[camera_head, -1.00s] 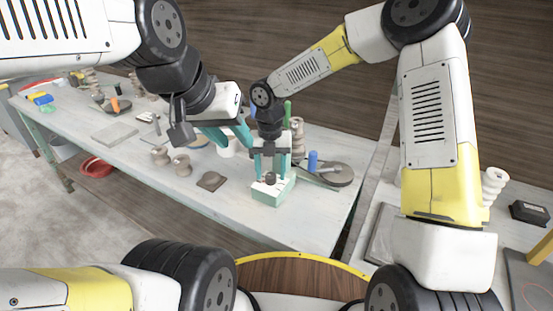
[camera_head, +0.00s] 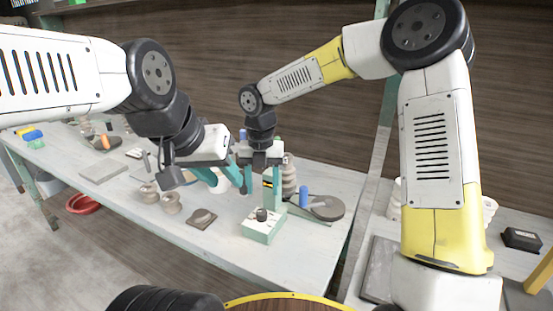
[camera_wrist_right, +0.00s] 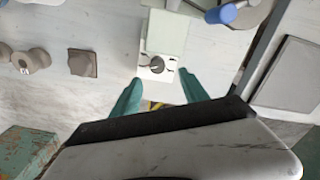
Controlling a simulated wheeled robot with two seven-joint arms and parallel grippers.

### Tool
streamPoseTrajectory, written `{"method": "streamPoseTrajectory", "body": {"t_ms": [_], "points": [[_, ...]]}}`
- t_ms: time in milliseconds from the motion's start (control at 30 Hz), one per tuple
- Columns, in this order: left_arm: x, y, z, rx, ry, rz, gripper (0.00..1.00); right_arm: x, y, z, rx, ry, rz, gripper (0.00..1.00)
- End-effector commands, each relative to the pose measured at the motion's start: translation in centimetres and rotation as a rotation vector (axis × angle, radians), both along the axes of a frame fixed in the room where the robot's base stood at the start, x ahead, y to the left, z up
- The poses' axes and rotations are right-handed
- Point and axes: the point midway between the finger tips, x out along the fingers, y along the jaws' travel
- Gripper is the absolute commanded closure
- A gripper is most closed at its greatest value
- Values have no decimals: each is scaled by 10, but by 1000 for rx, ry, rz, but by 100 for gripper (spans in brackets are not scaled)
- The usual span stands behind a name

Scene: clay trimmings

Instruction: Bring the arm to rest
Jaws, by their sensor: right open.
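My right gripper (camera_head: 264,178) is open and empty, above a pale green box with a white top (camera_head: 262,231). A dark round knob (camera_head: 262,214) stands on the box top. In the right wrist view the open fingers of my right gripper (camera_wrist_right: 160,96) frame the box's near end (camera_wrist_right: 158,72), and the knob (camera_wrist_right: 157,64) shows between and beyond them. A green upright with a yellow and black mark (camera_head: 268,184) stands behind the box.
A grey disc (camera_head: 326,208) and a blue cylinder (camera_head: 304,197) lie right of the box. A dark square slab (camera_head: 202,219) and clay spools (camera_head: 171,203) lie to its left. A second surface with a grey board (camera_head: 381,268) stands to the right, beyond a gap.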

Motion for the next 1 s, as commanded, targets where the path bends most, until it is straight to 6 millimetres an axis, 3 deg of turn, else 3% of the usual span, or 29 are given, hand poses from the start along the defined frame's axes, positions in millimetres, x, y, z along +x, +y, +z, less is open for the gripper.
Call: {"method": "streamPoseTrajectory", "body": {"t_ms": [167, 467, 767, 1000], "points": [[0, 0, 0, 0, 0, 0, 64, -10, -36, 29, -15, -61, -305, 48], [0, 0, 0, 0, 0, 0, 64, -48, -117, 86, 67, -172, -1096, 48], [0, 0, 0, 0, 0, 0, 64, -102, -183, 127, 309, -181, -1912, 48], [0, 0, 0, 0, 0, 0, 64, -150, -220, 143, 596, -22, -2530, 48]]}}
